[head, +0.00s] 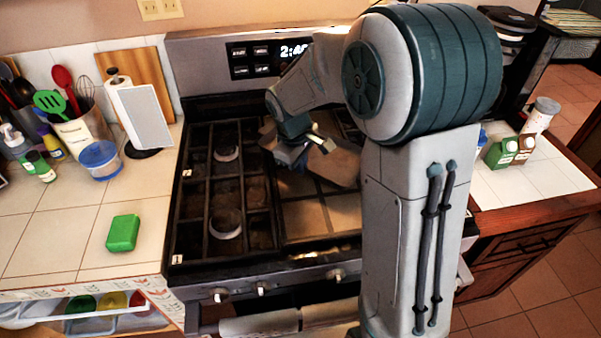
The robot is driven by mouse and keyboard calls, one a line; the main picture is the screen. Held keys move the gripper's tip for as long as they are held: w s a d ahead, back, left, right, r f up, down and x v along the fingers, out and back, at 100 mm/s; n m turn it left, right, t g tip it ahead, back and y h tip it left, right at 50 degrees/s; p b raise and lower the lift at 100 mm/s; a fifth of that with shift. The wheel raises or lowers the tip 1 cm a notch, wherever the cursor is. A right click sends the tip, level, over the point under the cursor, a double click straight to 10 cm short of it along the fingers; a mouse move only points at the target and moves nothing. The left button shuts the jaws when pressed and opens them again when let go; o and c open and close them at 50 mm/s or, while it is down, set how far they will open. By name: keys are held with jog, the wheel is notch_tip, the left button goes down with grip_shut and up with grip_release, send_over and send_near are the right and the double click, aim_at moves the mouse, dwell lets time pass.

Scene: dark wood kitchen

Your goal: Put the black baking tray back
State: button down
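A flat, dark grey-brown tray-like piece with rounded corners (337,166) shows over the right part of the stove top, partly behind my arm. It may be the black baking tray, but I cannot tell for sure. My gripper (306,152) is over the stove, at the left part of this piece, pointing down. The fingers are small and partly hidden, so I cannot tell whether they are shut on its edge or just above it.
The stove (245,165) has black grates on the left. An open drawer (100,306) holds colored bowls. Green cartons (503,152) stand on the right counter.

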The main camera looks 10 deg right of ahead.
notch_tip(320, 180, down, 4)
jog(key=shift+w+f, duration=0.1)
jog(key=shift+w, duration=0.05)
dwell(0.3)
jog(key=shift+f, duration=0.25)
jog(key=c, duration=1.7)
grip_release()
